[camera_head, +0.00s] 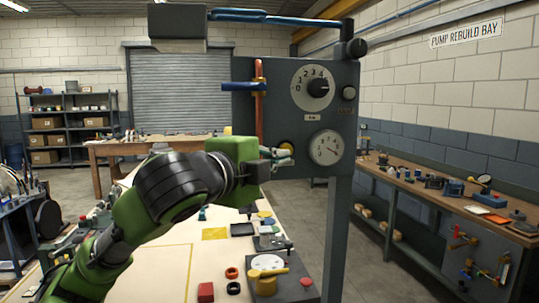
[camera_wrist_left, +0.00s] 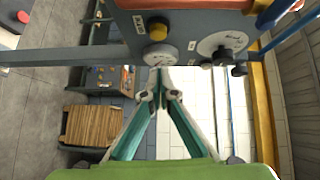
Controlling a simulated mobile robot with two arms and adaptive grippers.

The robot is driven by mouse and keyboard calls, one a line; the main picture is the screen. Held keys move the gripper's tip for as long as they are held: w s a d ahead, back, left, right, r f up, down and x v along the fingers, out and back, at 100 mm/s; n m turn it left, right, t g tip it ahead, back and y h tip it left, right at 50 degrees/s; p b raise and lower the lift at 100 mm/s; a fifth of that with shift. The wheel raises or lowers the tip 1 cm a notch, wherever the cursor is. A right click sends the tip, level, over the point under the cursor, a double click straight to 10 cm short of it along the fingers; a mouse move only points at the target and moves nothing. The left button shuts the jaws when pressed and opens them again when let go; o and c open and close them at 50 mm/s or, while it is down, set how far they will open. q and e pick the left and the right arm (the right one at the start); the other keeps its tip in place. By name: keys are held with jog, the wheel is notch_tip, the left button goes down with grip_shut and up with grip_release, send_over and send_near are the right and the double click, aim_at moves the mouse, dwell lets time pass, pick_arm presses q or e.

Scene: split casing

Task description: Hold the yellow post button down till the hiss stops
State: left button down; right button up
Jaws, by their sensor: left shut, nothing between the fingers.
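The yellow button (camera_head: 284,146) sits on the upright grey panel (camera_head: 345,105), left of the round white gauge (camera_head: 326,148). Its lower part is hidden behind my fingertips in the head view. In the left wrist view the yellow button (camera_wrist_left: 158,28) shows uncovered, at the top of the picture. My left gripper (camera_head: 286,154) is shut and empty in front of the panel near the button. In the left wrist view its fingertips (camera_wrist_left: 161,95) meet below the button, with the small gauge (camera_wrist_left: 160,55) between them in the picture. I see no clear contact with the button. My right gripper is out of view.
A numbered dial (camera_head: 315,85) with a black knob sits above the gauge. The bench (camera_head: 165,270) below holds several parts. A side bench (camera_head: 450,195) stands at right.

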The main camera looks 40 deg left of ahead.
aim_at(293, 150)
pick_arm(q)
jog(key=w+a, duration=0.1)
jog(key=w, duration=0.1)
jog(key=w+a+p, duration=0.1)
jog(key=w, duration=0.1)
jog(key=w+a, duration=0.1)
jog(key=w, duration=0.2)
jog(key=shift+w+a+f+p, duration=0.1)
jog(key=shift+a+f+p, duration=0.2)
jog(key=shift+a+p, duration=0.1)
jog(key=shift+d, duration=0.1)
